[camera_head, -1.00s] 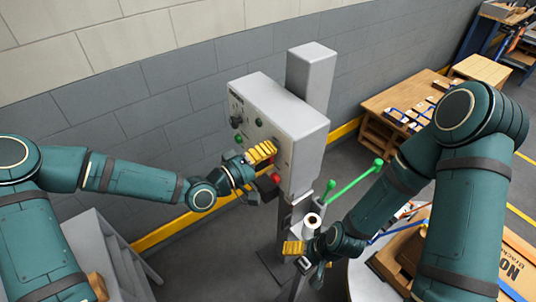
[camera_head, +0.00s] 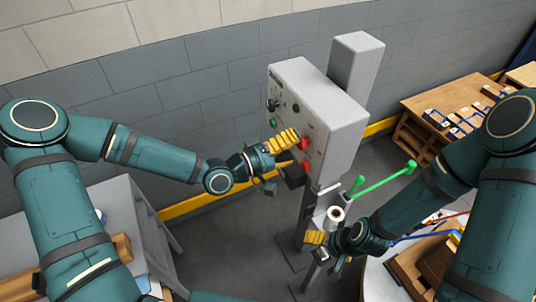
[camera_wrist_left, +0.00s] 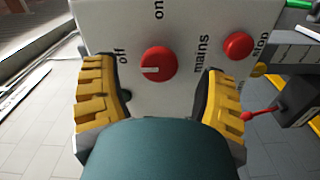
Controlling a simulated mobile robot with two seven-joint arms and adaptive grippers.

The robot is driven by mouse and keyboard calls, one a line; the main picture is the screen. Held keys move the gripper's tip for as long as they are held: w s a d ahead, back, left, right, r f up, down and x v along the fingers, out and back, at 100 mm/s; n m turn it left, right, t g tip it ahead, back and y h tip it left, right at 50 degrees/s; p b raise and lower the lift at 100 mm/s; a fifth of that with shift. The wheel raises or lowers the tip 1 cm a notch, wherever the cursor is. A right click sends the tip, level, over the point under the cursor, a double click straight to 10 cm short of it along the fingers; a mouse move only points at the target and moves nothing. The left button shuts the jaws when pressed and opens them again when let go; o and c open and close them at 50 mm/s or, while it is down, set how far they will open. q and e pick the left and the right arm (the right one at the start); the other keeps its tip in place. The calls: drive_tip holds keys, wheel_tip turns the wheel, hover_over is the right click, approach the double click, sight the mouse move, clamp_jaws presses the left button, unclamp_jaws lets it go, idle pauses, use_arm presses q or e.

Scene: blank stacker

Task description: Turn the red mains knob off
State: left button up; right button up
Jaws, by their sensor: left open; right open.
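The red mains knob (camera_wrist_left: 158,65) is on the grey panel face, with "off" printed to its left, "on" above and "mains" to its right in the left wrist view. Its white mark points left, towards the "off" side. My left gripper (camera_wrist_left: 160,72) is open, its yellow fingers spread on either side of the knob; I see no contact. In the head view the knob (camera_head: 304,144) shows beside the upper finger of my left gripper (camera_head: 288,153). My right gripper (camera_head: 317,247) is open, low by the machine's column, away from the panel.
A red stop button (camera_wrist_left: 238,45) is near the right finger. The control box (camera_head: 335,115) is on a grey column. Green-handled levers (camera_head: 385,179) and a white roll (camera_head: 336,213) are near my right gripper. A wooden bench (camera_head: 440,130) stands behind.

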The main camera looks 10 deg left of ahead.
use_arm(q)
drive_tip(key=v, duration=0.9)
drive_tip(key=shift+d, duration=0.1)
